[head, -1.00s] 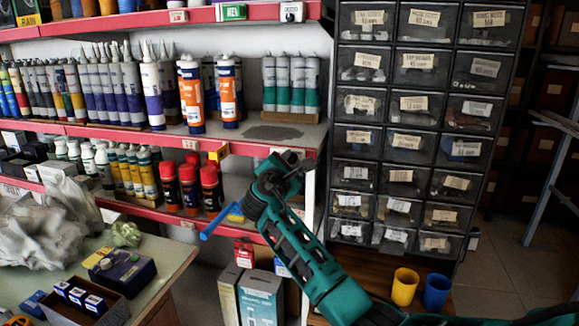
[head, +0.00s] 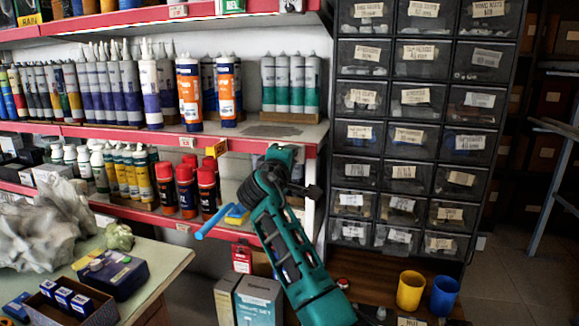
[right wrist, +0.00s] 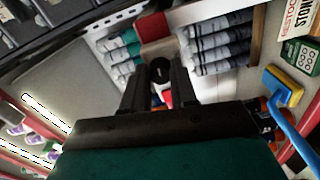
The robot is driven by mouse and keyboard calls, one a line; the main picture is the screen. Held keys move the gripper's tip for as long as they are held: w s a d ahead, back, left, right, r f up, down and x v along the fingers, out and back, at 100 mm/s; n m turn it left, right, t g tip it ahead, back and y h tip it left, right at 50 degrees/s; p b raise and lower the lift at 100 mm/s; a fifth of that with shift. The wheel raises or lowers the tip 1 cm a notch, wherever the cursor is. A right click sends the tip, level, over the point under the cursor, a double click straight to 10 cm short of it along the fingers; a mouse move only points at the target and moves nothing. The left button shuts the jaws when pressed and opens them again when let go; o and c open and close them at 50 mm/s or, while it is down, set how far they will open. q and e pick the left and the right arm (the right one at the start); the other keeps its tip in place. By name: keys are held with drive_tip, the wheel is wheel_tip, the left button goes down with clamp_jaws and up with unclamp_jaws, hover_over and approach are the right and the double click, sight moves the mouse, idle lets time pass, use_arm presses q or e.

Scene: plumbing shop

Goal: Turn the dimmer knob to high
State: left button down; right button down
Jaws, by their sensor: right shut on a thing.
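My right arm reaches up from the bottom in the head view, its teal end (head: 284,154) in front of the middle red shelf edge. The fingers are hidden there. In the right wrist view my right gripper (right wrist: 161,84) has its two dark fingers close on either side of a small black round knob (right wrist: 160,69), which I take to be the dimmer knob. The gripper is shut on it. Its pointer and any scale markings cannot be made out. My left gripper is not in view.
Cartridges (head: 290,83) stand on the shelf above my arm. A drawer cabinet (head: 412,135) stands right. Yellow (head: 410,290) and blue (head: 444,294) cups are low right.

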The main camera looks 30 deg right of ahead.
use_arm(q)
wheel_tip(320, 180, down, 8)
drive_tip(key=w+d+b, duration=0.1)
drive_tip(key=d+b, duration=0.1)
drive_tip(key=b, duration=0.8)
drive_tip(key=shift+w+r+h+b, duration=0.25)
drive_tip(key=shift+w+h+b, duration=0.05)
drive_tip(key=shift+b, duration=0.1)
use_arm(e)
drive_tip(key=m, duration=1.6)
drive_tip(key=shift+w+a+f, duration=0.15)
drive_tip(key=shift+f, duration=0.1)
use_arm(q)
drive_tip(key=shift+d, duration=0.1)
use_arm(e)
drive_tip(key=shift+m, duration=0.3)
drive_tip(key=c, duration=1.2)
unclamp_jaws()
drive_tip(key=shift+r, duration=0.1)
